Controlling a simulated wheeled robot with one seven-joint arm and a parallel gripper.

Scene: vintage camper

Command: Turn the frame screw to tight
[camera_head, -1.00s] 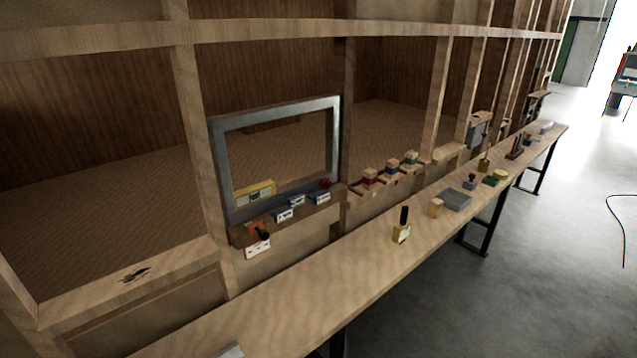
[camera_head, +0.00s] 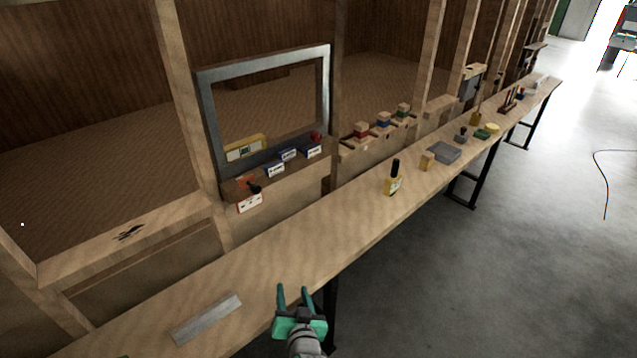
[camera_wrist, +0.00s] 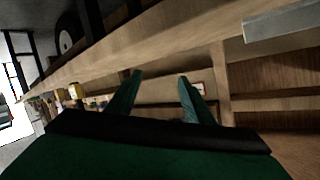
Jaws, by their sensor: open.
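A grey metal frame (camera_head: 205,110) stands upright on a wooden ledge along the wall. At the ledge's left end is an orange part with a black knob (camera_head: 254,189), above a white label (camera_head: 250,204) with red marks; this may be the frame screw, but its setting is too small to read. My gripper (camera_head: 293,290) is at the bottom middle of the head view, over the bench's front edge, well apart from the frame and knob. Its green fingers are spread and empty, and they also show in the wrist view (camera_wrist: 160,76).
Blue switches with white labels (camera_head: 287,155), a yellow meter (camera_head: 245,148) and a red knob (camera_head: 316,136) sit by the frame. A flat metal bar (camera_head: 207,318) lies on the bench (camera_head: 330,228). A yellow-black bottle (camera_head: 393,180) stands farther right. The bench between is clear.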

